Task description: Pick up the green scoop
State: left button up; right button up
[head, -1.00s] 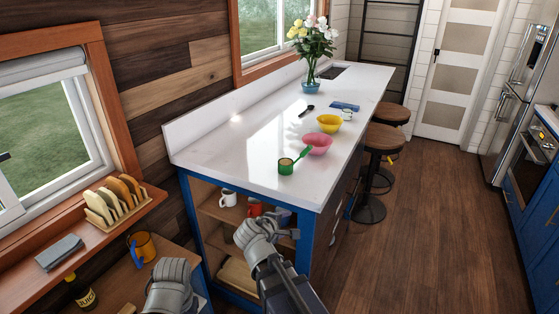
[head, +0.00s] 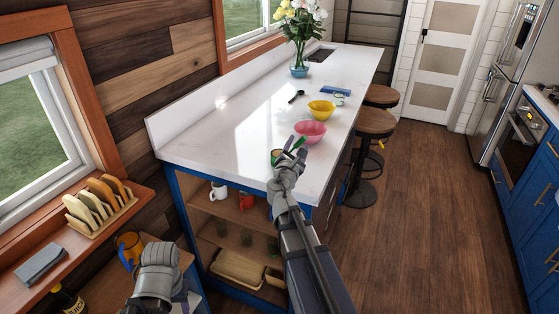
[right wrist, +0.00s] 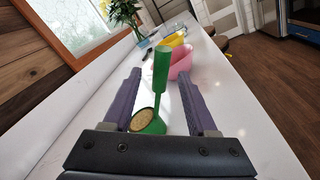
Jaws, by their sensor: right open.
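The green scoop (head: 298,143) is on the white counter near its front end, partly hidden by my right gripper (head: 291,150) in the head view. In the right wrist view, the scoop (right wrist: 161,70) shows between the two purple fingers of the right gripper (right wrist: 161,76). Its round cup holds something beige and lies close to the palm; its handle points away toward the pink bowl (right wrist: 181,66). The right gripper is open, with space on both sides of the scoop. My left gripper (head: 153,285) is low at the left, its jaws unclear.
Beyond the scoop on the counter (head: 225,125) are the pink bowl, a yellow bowl (head: 322,110), a blue item (head: 335,91), a dark spoon (head: 297,96) and a flower vase (head: 299,69). Open shelves with mugs lie below. The counter left of the scoop is clear.

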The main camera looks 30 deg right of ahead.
jog(key=shift+w+a+f+b+x, duration=0.1)
jog(key=shift+f+b+x, duration=0.05)
jog(key=shift+x, duration=0.75)
jog(key=shift+w+a+f+b+x, duration=0.1)
jog(key=shift+f+b+x, duration=0.05)
jog(key=shift+x, duration=0.7)
jog(key=shift+w+a+f+b+x, duration=0.1)
jog(key=shift+f+b+x, duration=0.05)
jog(key=shift+x, duration=0.75)
jog(key=shift+s, duration=0.15)
grip_shut()
